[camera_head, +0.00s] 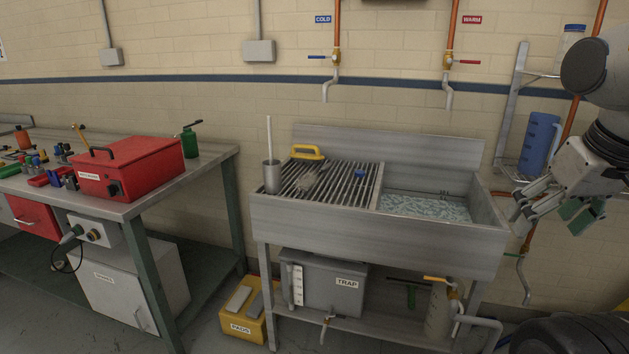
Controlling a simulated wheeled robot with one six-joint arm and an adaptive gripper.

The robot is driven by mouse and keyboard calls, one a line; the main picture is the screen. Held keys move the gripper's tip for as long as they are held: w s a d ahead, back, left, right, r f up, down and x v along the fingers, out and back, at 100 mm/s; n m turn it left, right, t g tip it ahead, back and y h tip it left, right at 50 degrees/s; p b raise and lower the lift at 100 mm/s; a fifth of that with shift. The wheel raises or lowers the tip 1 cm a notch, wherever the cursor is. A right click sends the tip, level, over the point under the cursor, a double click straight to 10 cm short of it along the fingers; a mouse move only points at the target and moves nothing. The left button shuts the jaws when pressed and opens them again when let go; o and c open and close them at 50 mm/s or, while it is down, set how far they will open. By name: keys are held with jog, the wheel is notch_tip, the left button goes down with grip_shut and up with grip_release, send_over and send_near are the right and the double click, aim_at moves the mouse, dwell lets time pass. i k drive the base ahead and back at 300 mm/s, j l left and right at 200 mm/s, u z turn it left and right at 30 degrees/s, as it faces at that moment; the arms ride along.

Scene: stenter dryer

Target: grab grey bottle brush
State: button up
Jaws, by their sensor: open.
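A grey, bristly object that looks like the grey bottle brush (313,178) lies on the slatted drainboard (345,190) at the left of the metal sink. It is small in the view, so its handle and bristles are hard to tell apart. My gripper (548,212) is at the right edge of the camera view, open, with nothing visible between its fingers. It is in front of the right side of the sink area, well apart from the brush.
A grey cup (272,177) with an upright white rod stands left of the brush. A yellow-handled item (307,152) and a small blue item (360,174) are also on the drainboard. The basin (427,207) holds water. A blue jug (539,143) sits on a rack near my gripper.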

aim_at(301, 186)
jog(key=u, duration=0.4)
jog(key=i+j, duration=0.2)
jog(key=i, duration=0.25)
jog(key=i+j+u, duration=0.1)
jog(key=i+j, duration=0.15)
jog(key=i, duration=0.15)
jog(key=i+j, duration=0.15)
jog(key=i, duration=0.3)
jog(key=j+u, duration=0.05)
